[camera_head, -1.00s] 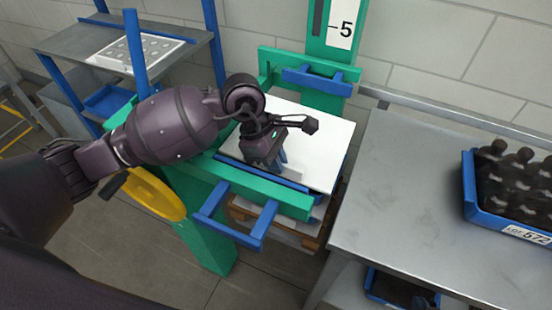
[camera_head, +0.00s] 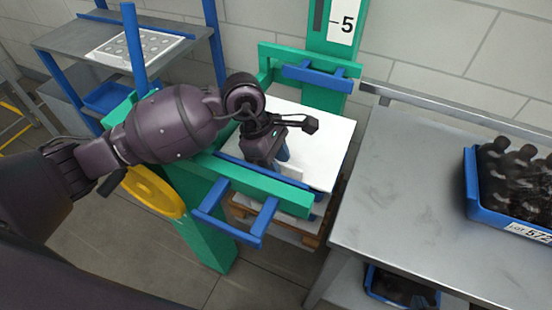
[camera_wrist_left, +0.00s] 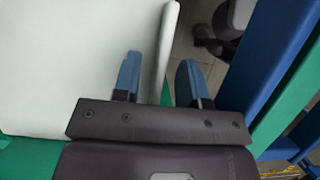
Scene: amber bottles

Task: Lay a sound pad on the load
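A white flat pad (camera_head: 322,150) lies level inside the green press frame (camera_head: 262,186), above a load on a wooden pallet (camera_head: 300,237). The load is mostly hidden under the pad and frame. My left gripper (camera_head: 280,158) is over the pad's near part, its fingers pointing down. In the left wrist view, the left gripper (camera_wrist_left: 158,80) has its blue fingers apart, one over the white pad (camera_wrist_left: 70,70) and one beyond its edge. The edge runs between the fingers, and I see neither finger pressed on it. My right gripper is not in view.
Blue handles (camera_head: 236,222) and a yellow wheel (camera_head: 153,192) are on the frame's near side. A steel table (camera_head: 400,190) at right carries a blue crate (camera_head: 475,203) of dark bottles. A grey shelf (camera_head: 70,45) with a perforated white sheet (camera_head: 138,48) is at back left.

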